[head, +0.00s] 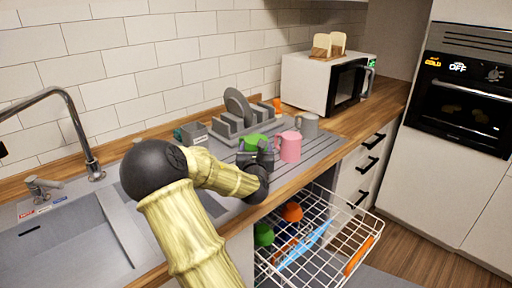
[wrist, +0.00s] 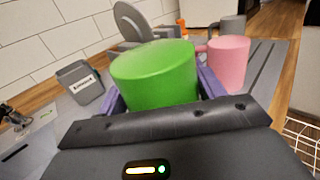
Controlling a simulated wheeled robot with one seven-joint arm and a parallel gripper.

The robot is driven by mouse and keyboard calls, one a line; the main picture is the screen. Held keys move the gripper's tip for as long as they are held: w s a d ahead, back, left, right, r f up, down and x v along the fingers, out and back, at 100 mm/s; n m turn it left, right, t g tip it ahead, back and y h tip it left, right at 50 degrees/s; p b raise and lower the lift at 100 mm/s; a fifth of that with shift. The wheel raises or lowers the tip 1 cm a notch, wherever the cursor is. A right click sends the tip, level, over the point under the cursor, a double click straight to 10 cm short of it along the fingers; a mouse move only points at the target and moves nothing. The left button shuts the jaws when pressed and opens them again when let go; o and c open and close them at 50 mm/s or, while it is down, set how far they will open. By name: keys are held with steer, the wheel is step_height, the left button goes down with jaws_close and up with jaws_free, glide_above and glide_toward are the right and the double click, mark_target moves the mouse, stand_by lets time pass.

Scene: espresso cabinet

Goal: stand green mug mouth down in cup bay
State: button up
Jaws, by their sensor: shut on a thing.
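The green mug (wrist: 155,76) is between the purple fingers of my gripper (wrist: 158,92), which is shut on it. Its closed, flat base faces up, so it looks mouth down. In the head view the green mug (head: 254,141) shows just behind my gripper (head: 258,155), over the grey grooved drainboard (head: 325,146). Its rim is hidden, and I cannot tell whether it touches the board. A pink mug (head: 289,147) and a grey mug (head: 308,125) stand to its right, seemingly mouth down. No marked cup bay can be made out clearly.
A grey rack with plates (head: 238,105) stands behind the mugs. A small labelled grey caddy (wrist: 78,82) is left of the green mug. An open wire dish basket (head: 345,238) is below the counter edge; the sink is left.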

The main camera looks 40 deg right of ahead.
steer(key=shift+f+b, duration=1.7)
steer(key=shift+f, duration=0.9)
steer(key=shift+w, duration=0.1)
steer(key=o, duration=0.7)
steer(key=shift+r, duration=0.1)
steer(key=o, duration=0.5)
steer(key=shift+o, duration=0.2)
steer(key=shift+s+a, duration=0.1)
steer(key=shift+s, duration=0.1)
